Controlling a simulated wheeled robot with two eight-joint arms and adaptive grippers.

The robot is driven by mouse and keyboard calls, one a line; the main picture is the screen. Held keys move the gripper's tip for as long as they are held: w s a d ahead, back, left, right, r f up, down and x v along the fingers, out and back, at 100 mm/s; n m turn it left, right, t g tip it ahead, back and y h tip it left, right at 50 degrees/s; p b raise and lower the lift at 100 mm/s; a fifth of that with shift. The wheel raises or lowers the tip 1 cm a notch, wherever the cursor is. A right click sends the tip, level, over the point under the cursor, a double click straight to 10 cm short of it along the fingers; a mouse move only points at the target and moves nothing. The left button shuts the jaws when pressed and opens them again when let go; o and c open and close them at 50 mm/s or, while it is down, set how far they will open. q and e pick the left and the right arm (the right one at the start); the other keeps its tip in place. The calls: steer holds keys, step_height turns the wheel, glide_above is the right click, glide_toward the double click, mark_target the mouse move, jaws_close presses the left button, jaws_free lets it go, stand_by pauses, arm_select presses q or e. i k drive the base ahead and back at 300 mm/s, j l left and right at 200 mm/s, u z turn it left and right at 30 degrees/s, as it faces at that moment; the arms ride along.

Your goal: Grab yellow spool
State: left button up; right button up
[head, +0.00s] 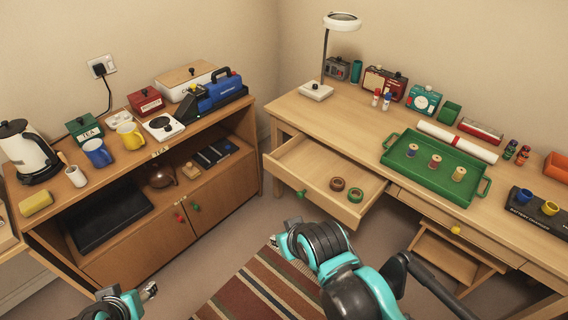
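The yellow spool (458,174) stands upright on the green tray (424,188), at the right end of a row of spools. A red spool (435,161) and a blue spool (411,150) stand to its left. My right gripper (274,241) is low in front of the open drawer, well left of and below the tray, with its fingers mostly hidden behind the arm. My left gripper (150,290) is at the lower left, in front of the cabinet and far from the spools. Both are too small or hidden to tell open from shut.
The open desk drawer (306,195) juts out and holds two tape rolls (346,190). A white roll (458,142) lies behind the tray. A battery charger (537,210) with cups is right of the tray. A cabinet (130,240) stands left.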

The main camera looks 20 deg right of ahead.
mark_target(460, 172)
steer(key=l+z, duration=0.1)
steer(key=z, duration=2.15)
steer(key=i+z, duration=0.15)
steer(key=i, duration=0.3)
steer(key=i+j+z, duration=0.1)
steer(key=i, duration=0.3)
steer(key=i+j+z, duration=0.15)
steer(key=i, duration=0.3)
steer(key=i+j+z, duration=0.15)
steer(key=i, duration=0.25)
